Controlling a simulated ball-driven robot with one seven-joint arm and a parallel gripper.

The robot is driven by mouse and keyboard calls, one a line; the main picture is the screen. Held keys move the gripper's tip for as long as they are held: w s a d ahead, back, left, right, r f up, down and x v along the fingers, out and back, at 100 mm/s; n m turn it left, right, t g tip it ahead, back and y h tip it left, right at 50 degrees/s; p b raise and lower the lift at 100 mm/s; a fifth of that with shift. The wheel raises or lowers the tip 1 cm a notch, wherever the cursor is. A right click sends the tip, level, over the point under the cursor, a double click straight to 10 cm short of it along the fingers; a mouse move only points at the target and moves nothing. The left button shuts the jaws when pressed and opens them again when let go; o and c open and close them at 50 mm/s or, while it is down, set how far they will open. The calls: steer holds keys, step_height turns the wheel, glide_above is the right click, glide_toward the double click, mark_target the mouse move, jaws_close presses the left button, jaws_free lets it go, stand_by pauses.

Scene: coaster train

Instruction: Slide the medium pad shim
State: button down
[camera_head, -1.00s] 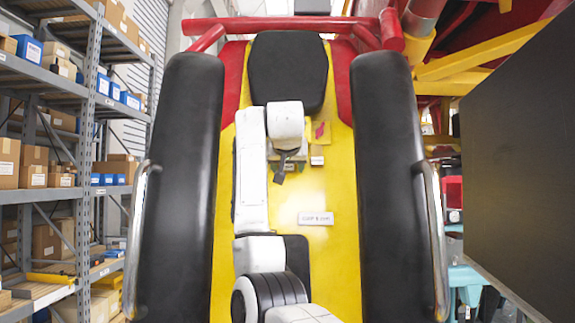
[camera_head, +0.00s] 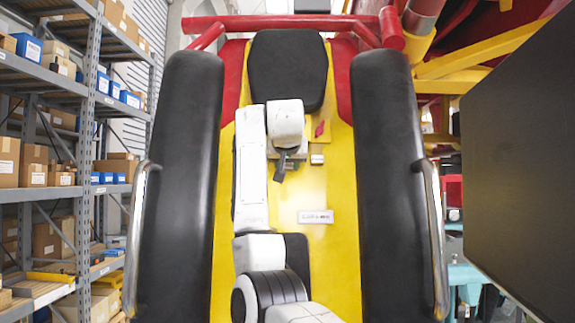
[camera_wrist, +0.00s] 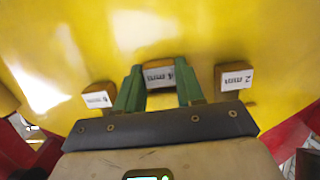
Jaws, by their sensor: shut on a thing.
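In the wrist view, three small tan blocks with white labels stand in a row against the yellow panel (camera_wrist: 215,25). The middle block, the medium pad shim (camera_wrist: 157,80), seems to be marked 4 mm. My gripper (camera_wrist: 158,69) has its two green fingers on either side of this shim and is shut on it. The right shim (camera_wrist: 234,77) seems to be marked 2 mm. The left shim (camera_wrist: 97,98) has a label too small to read surely. In the head view my gripper (camera_head: 284,160) is at the upper middle of the panel, partly hidden by my wrist.
A black headrest (camera_head: 288,70) lies above my gripper. Two long black pads (camera_head: 180,180) with metal handles (camera_head: 436,240) flank the panel. A white label plate (camera_head: 315,216) is on the clear lower panel. Shelves (camera_head: 60,190) stand left; a dark board (camera_head: 520,170) is right.

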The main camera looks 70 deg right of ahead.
mark_target(287, 182)
steer(key=shift+s+a+f+b, duration=0.1)
steer(key=shift+a+f+b, duration=0.1)
steer(key=shift+f+b, duration=0.6)
steer(key=shift+a+f+b, duration=0.15)
steer(key=shift+f+b, duration=0.25)
steer(key=shift+f, duration=0.7)
steer(key=c, duration=0.7)
jaws_free()
steer(key=shift+r, duration=0.1)
steer(key=shift+a, duration=0.1)
steer(key=b+v, duration=0.3)
steer(key=v, duration=0.7)
steer(key=shift+a+r, duration=0.15)
steer(key=shift+a, duration=0.15)
